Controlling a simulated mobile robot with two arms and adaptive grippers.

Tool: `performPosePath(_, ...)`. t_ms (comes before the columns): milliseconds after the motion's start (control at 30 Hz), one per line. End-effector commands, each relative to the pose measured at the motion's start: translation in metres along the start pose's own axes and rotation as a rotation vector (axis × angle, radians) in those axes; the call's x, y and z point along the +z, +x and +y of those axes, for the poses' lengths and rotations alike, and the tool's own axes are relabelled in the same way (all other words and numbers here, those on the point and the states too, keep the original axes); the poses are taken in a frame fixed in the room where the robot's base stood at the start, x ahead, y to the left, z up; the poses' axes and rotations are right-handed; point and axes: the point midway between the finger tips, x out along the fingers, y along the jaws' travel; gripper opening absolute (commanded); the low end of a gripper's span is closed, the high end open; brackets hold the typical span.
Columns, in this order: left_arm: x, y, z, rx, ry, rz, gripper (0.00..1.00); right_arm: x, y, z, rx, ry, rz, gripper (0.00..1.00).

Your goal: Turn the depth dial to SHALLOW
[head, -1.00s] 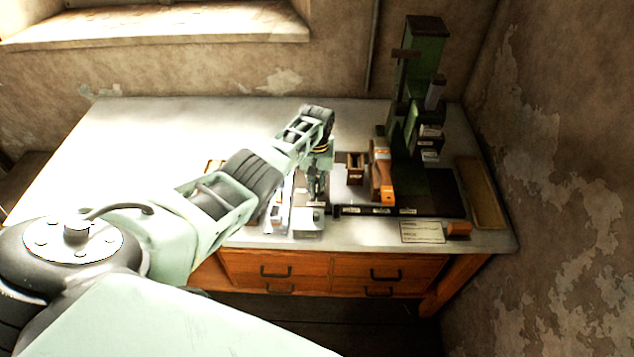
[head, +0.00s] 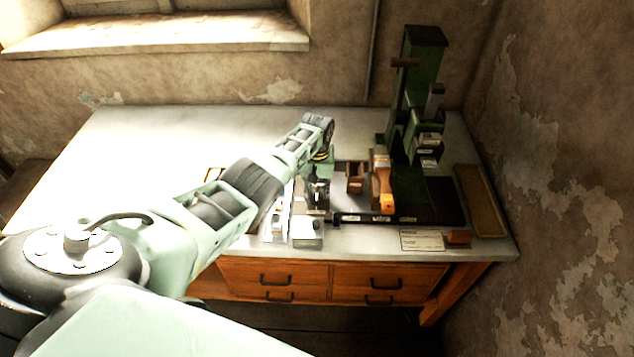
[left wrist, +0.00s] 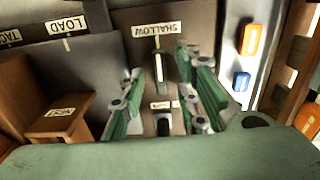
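The depth dial (left wrist: 161,72) shows in the left wrist view as a dark knob with a pale pointer edge, standing upright just below the SHALLOW label (left wrist: 157,30) on a dark plate. A small pale label (left wrist: 163,104) lies below it, partly unreadable. My left gripper (left wrist: 163,100) is open, with one green-and-grey finger on each side of the dial. Gaps show between the fingers and the dial. In the head view my left gripper (head: 318,190) points down over the small fixtures at the table's front middle; the dial cannot be made out there. My right gripper is not in view.
The green press (head: 421,70) stands at the back right. An orange-brown block (head: 381,180) is close right of my gripper. A wooden box (left wrist: 57,120) labelled TEST or similar and a LOAD label (left wrist: 66,27) are to the left. A shallow tray (head: 482,205) lies far right.

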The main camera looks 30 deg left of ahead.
Motion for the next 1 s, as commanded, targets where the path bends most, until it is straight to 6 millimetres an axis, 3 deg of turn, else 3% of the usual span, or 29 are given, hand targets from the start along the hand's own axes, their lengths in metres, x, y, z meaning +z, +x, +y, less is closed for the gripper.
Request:
performPosePath(267,-0.001,-0.024,-0.001,0.0,0.0,0.004,0.3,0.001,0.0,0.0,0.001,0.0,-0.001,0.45)
performPosePath(700,-0.001,-0.104,0.0,0.001,-0.001,0.004,0.3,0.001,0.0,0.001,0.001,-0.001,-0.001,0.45)
performPosePath(1000,-0.001,-0.119,-0.001,0.0,-0.002,0.002,0.3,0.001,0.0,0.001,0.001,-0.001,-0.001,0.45)
